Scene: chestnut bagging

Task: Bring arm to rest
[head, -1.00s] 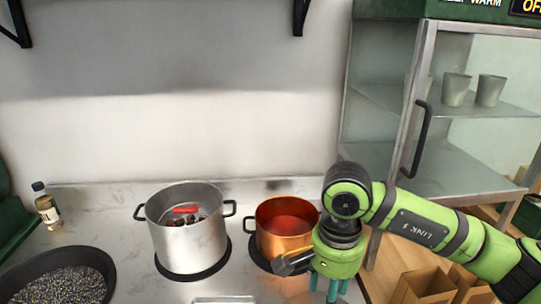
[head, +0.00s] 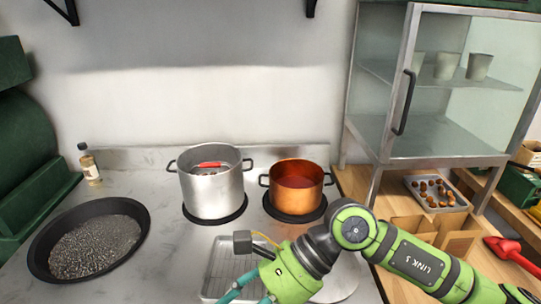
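My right arm comes in from the right, green with black joints. Its gripper (head: 248,295) is at the bottom edge, in front of the pots and over a metal rack tray (head: 218,262). Its teal fingers are partly cut off by the frame, so their opening and any contents cannot be judged. My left gripper is not in view.
A steel pot (head: 212,192) with something red inside and a copper pot (head: 297,202) stand on burners. A black pan (head: 48,262) is at left, near a bottle (head: 90,168). Paper bags (head: 460,238), a chestnut tray (head: 411,184) and a glass cabinet (head: 385,90) are at right.

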